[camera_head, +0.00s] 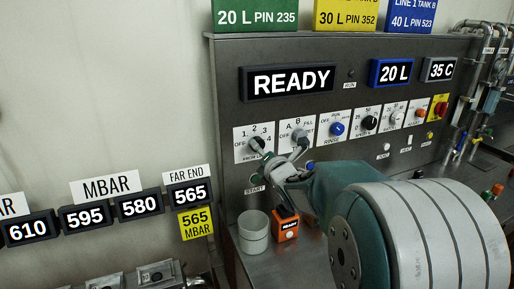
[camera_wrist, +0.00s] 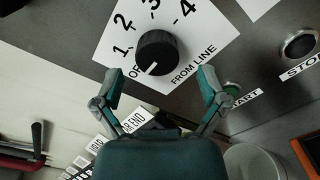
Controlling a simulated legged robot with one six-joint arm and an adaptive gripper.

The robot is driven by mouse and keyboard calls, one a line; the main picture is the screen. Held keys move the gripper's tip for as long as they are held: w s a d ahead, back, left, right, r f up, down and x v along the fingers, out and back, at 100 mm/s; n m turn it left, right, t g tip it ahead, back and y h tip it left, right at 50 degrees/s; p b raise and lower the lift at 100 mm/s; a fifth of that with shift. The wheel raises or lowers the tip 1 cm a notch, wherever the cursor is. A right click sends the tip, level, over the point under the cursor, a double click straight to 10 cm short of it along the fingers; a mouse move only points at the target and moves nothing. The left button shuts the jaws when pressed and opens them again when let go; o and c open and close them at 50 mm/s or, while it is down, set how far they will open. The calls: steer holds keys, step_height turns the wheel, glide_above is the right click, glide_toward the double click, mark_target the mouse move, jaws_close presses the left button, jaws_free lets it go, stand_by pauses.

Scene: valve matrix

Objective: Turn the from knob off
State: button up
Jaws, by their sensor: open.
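The from knob is a round black knob (camera_wrist: 155,53) on a white plate marked OFF, 1 to 4 and FROM LINE, in the upper middle of the wrist view. Its white mark points down and left, roughly toward the partly hidden OFF label. In the head view the same knob (camera_head: 256,144) is the leftmost on the panel. My gripper (camera_wrist: 160,74) is open, with one finger on each side below the knob, apart from it and empty. In the head view my gripper (camera_head: 278,163) is just below and right of the knob, partly overlapping its plate.
A panel row of other knobs runs to the right, with a blue rinse knob (camera_head: 337,128). A READY display (camera_head: 291,81) sits above. A black stop button (camera_wrist: 299,46) is at the right. A pale cup (camera_head: 253,232) and orange box (camera_head: 286,223) stand below.

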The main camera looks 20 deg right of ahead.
steer(key=s, duration=0.8)
steer(key=shift+s, duration=0.4)
steer(key=shift+a, duration=0.15)
steer(key=s+a+f+m+g, duration=0.2)
steer(key=s+a+m+g, duration=0.2)
steer(key=s+m, duration=0.4)
steer(key=s+a+f+m+g, duration=0.2)
steer(key=s+a+m+g, duration=0.2)
steer(key=s+m, duration=0.4)
steer(key=s+a+f+m+g, duration=0.3)
steer(key=s+a+m+g, duration=0.1)
steer(key=s+m, duration=0.3)
steer(key=m, duration=0.2)
steer(key=shift+s+m, duration=0.4)
